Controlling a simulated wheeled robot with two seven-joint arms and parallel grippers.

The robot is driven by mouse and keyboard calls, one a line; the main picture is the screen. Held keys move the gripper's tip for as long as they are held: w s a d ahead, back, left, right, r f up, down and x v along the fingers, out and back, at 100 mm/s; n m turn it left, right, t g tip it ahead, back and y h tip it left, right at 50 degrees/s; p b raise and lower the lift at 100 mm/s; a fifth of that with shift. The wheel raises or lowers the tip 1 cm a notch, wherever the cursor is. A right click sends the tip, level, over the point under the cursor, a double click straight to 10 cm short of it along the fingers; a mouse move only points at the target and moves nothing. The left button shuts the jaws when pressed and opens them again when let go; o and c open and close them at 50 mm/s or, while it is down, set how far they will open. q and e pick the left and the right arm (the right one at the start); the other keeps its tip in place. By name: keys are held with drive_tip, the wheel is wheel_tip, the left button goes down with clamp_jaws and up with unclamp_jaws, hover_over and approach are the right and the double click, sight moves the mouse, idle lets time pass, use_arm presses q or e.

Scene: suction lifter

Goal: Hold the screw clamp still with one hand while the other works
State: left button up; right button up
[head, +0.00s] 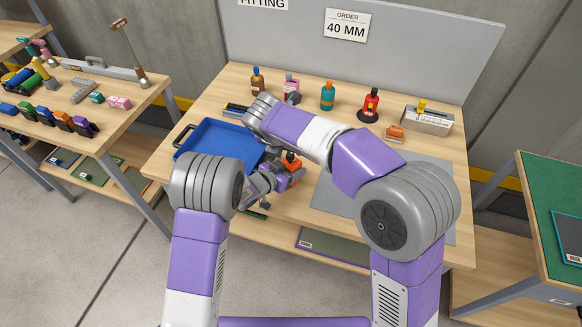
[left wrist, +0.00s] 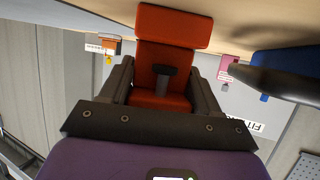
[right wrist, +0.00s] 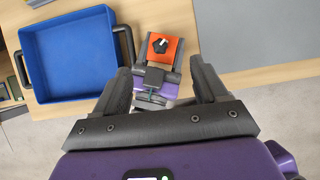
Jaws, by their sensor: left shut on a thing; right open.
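The screw clamp (head: 292,161) is a small orange body, low over the front middle of the bench. My left gripper (head: 284,180) is shut on it. In the left wrist view the orange clamp (left wrist: 172,28) fills the space between the fingers, with a dark T-shaped part on its face. In the right wrist view the clamp's orange top (right wrist: 172,46) carries a black knob (right wrist: 160,45). My right gripper (right wrist: 161,68) is open, its fingers on either side of the clamp in that picture and apart from it. My right arm hides its fingers in the head view.
A blue tray (head: 214,140) with dark handles lies left of the clamp. A grey mat (head: 325,195) lies to the right. A grey holder (head: 436,121) stands at the back right.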

sight(290, 154)
drive_tip(key=shift+x, duration=5)
drive_tip(key=c, duration=1.2)
drive_tip(key=n+y, duration=0.1)
drive_tip(key=n, duration=0.2)
drive_tip(key=n+y, duration=0.2)
drive_tip(key=n, duration=0.1)
drive_tip(key=shift+d, duration=0.15)
drive_tip(key=n+y, duration=0.1)
drive_tip(key=n, duration=0.2)
drive_tip(key=n+g+y, duration=0.1)
drive_tip(key=n, duration=0.2)
drive_tip(key=shift+y, duration=0.3)
drive_tip(key=o, duration=0.7)
drive_tip(key=shift+a, duration=0.2)
drive_tip(key=shift+c, duration=0.2)
